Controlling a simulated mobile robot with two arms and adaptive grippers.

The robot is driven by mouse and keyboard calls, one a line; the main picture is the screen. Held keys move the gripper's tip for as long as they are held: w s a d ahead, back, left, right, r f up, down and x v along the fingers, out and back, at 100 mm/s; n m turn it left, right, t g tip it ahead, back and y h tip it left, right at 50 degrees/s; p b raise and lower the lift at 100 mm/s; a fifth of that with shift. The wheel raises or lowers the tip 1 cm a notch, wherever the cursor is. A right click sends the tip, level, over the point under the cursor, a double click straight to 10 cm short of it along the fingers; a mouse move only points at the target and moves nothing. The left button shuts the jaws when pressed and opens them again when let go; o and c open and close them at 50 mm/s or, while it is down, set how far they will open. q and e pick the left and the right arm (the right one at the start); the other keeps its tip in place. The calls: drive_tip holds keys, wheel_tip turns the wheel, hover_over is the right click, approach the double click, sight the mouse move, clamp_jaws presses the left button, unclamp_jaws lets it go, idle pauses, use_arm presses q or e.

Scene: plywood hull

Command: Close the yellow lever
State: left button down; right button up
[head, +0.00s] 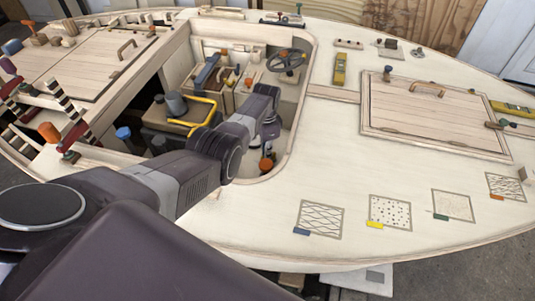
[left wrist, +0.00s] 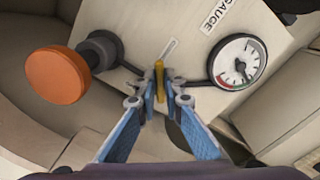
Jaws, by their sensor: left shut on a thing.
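The yellow lever (left wrist: 160,76) is a small narrow bar in the left wrist view. It stands between the orange knob on the left and the gauge on the right. My left gripper (left wrist: 159,98) has its blue-padded fingers shut on the lever, with the fingertips on both sides of it. In the head view my left arm reaches into the open cockpit, and the lever cannot be made out there. My right gripper is not in view.
The orange knob (left wrist: 57,75) and the round gauge (left wrist: 238,62) flank the fingers closely. In the head view, a steering wheel (head: 287,62) and a yellow-handled box (head: 180,115) are in the cockpit. The cockpit rim (head: 301,105) surrounds my arm.

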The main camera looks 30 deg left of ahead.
use_arm(q)
drive_tip(key=m, duration=0.2)
drive_tip(key=m+b, duration=0.1)
drive_tip(key=shift+w+a+m, duration=0.3)
drive_tip(key=shift+w, duration=0.1)
drive_tip(key=shift+w+a+m+b, duration=0.15)
drive_tip(key=shift+m+b, duration=0.25)
drive_tip(key=shift+m, duration=0.5)
drive_tip(key=shift+w+m+b, duration=0.2)
drive_tip(key=shift+m+b, duration=0.15)
drive_tip(key=shift+m, duration=0.55)
drive_tip(key=c, duration=2)
unclamp_jaws()
drive_tip(key=shift+c, duration=0.2)
wheel_tip(320, 180, up, 12)
